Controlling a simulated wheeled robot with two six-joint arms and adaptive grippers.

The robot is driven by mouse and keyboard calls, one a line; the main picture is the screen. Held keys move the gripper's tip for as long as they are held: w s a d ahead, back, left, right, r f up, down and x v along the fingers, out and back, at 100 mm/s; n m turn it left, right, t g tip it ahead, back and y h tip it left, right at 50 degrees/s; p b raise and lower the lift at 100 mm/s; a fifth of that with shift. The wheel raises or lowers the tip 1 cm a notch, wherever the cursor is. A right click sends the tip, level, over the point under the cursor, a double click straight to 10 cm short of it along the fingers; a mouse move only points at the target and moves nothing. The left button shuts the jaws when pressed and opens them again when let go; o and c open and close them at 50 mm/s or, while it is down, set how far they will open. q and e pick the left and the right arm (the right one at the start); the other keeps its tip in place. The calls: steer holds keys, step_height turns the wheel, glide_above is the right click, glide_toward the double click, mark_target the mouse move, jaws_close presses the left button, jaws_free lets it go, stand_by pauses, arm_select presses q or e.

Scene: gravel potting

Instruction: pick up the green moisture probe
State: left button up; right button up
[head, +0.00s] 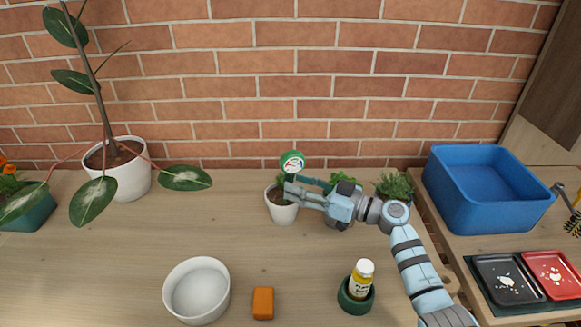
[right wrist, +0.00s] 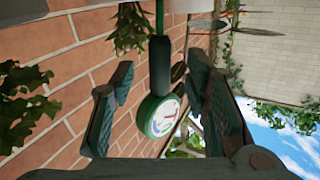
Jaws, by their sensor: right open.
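The green moisture probe (head: 292,163) has a round white dial with a green rim. It stands upright in a small white pot (head: 282,212) near the brick wall. In the right wrist view the probe (right wrist: 160,80) shows its dial and dark stem between my fingers. My right gripper (head: 296,188) is open at the probe, just above the pot. In the right wrist view my right gripper (right wrist: 160,70) has a finger on each side of the stem, with gaps visible. My left gripper is not in view.
Small potted plants (head: 394,186) stand behind and right of my right gripper. A white bowl (head: 197,291), an orange block (head: 263,303) and a yellow bottle (head: 361,281) in a green holder are in front. A blue bin (head: 485,190) stands at right.

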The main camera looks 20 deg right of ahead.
steer(key=x, duration=0.3)
steer(key=shift+w+r, duration=0.1)
steer(key=shift+r, duration=0.15)
steer(key=shift+w+a+f, duration=0.1)
steer(key=shift+w+a, duration=0.05)
steer(key=shift+a, duration=0.1)
steer(key=shift+d, duration=0.1)
jaws_close()
step_height(320, 180, up, 12)
steer(key=p, duration=0.6)
steer(key=shift+f+p, duration=0.15)
steer(key=shift+p, duration=0.2)
step_height(320, 180, up, 5)
steer(key=p, duration=0.2)
glide_above(288, 180)
steer(key=w, duration=0.1)
steer(key=shift+d+f, duration=0.15)
